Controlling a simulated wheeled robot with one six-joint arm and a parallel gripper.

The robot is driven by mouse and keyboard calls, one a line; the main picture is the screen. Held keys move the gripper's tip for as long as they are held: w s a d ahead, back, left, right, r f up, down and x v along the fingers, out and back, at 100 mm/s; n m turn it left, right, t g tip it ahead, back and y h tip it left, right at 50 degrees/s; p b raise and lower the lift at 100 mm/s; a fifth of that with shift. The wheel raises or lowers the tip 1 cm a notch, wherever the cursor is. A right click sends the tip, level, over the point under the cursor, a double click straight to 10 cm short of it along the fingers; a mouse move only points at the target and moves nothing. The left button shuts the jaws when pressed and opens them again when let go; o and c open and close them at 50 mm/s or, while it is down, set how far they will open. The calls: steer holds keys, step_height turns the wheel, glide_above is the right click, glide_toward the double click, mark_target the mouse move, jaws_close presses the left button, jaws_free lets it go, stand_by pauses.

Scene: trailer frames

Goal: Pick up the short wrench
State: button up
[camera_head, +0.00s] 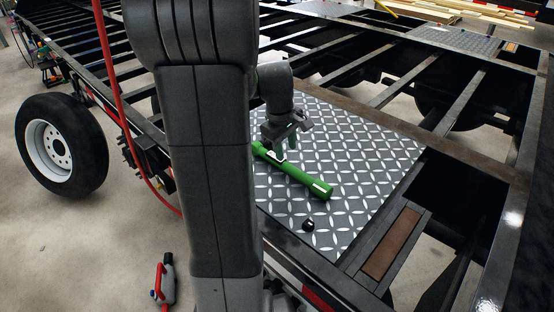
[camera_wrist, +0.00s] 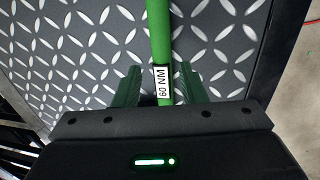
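A green wrench (camera_head: 305,181) with a white label lies on the diamond-patterned metal plate in the head view. In the wrist view the wrench (camera_wrist: 161,40) runs up from between my fingers, and its label reads "60 NM". My gripper (camera_head: 279,152) is over the wrench's left part, which it partly hides. In the wrist view my gripper (camera_wrist: 160,72) is open, with one green finger on each side of the wrench and gaps showing on both sides. I see only this one wrench, so I cannot compare lengths.
The patterned plate (camera_head: 358,150) sits on a black trailer frame (camera_head: 487,160) with open gaps between its beams. A small black piece (camera_head: 308,225) lies near the plate's front edge. A wheel (camera_head: 62,146) and a red-and-grey tool (camera_head: 163,281) are on the floor at left.

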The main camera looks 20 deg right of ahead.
mark_target(287, 164)
steer(key=shift+w+d+f, duration=0.15)
steer(key=shift+w+f, duration=0.15)
steer(key=shift+f, duration=0.45)
steer(key=shift+s+f, duration=0.15)
steer(key=shift+f, duration=0.65)
steer(key=f, duration=0.4)
steer(key=shift+w+d+f, duration=0.2)
steer(key=shift+w+d, duration=0.05)
steer(key=shift+w, duration=0.05)
jaws_close()
